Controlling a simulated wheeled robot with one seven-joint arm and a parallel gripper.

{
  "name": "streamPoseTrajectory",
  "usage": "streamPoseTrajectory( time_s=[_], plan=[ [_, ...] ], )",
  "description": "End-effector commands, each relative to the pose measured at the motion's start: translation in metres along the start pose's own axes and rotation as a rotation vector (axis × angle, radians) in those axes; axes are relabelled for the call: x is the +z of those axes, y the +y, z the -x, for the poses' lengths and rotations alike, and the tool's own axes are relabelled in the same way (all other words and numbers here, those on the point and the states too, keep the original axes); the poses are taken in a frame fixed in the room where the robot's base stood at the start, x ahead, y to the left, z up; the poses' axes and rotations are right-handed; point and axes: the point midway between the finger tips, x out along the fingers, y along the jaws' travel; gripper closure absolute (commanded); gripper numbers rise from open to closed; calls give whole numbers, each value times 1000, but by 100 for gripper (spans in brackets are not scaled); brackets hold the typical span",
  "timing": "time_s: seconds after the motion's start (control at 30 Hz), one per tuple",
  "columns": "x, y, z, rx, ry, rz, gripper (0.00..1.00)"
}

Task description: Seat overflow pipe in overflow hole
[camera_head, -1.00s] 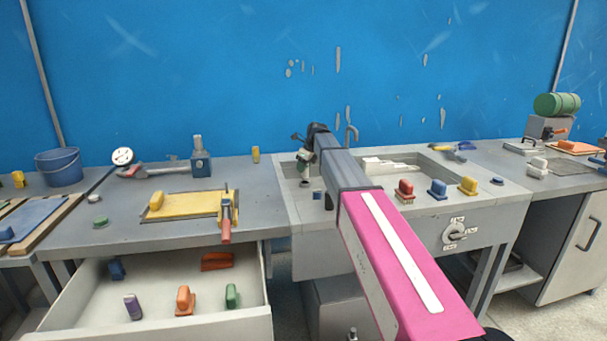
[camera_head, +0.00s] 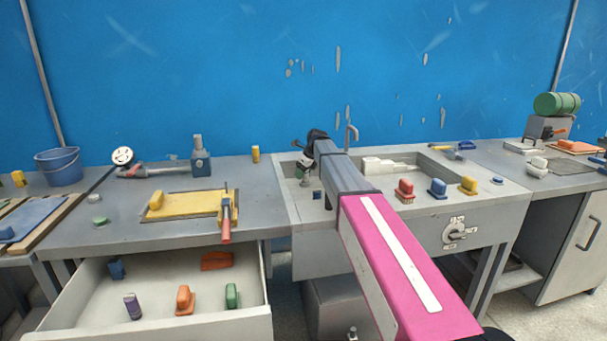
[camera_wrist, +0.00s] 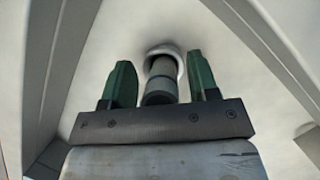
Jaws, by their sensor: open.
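In the wrist view the grey overflow pipe (camera_wrist: 161,88) is a short round tube with a wider near end. Its far end meets a pale round ring at the overflow hole (camera_wrist: 166,49) in the basin's light surface. It looks in line with the ring, but how deep it sits is hidden. My gripper (camera_wrist: 161,76) is open, with one green finger on each side of the pipe and a narrow gap on both sides. In the head view my gripper (camera_head: 303,167) is over the left part of the sink (camera_head: 294,198), partly hidden by my arm.
A tap (camera_head: 352,132) stands at the sink's back. Red (camera_head: 405,190), blue (camera_head: 438,188) and yellow (camera_head: 468,185) pieces stand along its front right ledge. A yellow board (camera_head: 185,206) lies left on the bench. An open drawer (camera_head: 170,325) with several pieces juts out below.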

Motion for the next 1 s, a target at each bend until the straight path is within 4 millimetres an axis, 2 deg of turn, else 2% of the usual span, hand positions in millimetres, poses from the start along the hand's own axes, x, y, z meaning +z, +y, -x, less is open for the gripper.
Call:
streamPoseTrajectory(
  time_s=[0.17, 0.4, 0.6, 0.8, 1.0],
  plan=[
    [0, 0, 19, 0, 0, 0, 46],
    [0, 0, 68, -2, -2, 0, 46],
    [0, 0, 101, -1, -1, 0, 46],
    [0, 0, 118, -1, -1, 0, 46],
    [0, 0, 121, 0, 0, 0, 46]
  ],
)
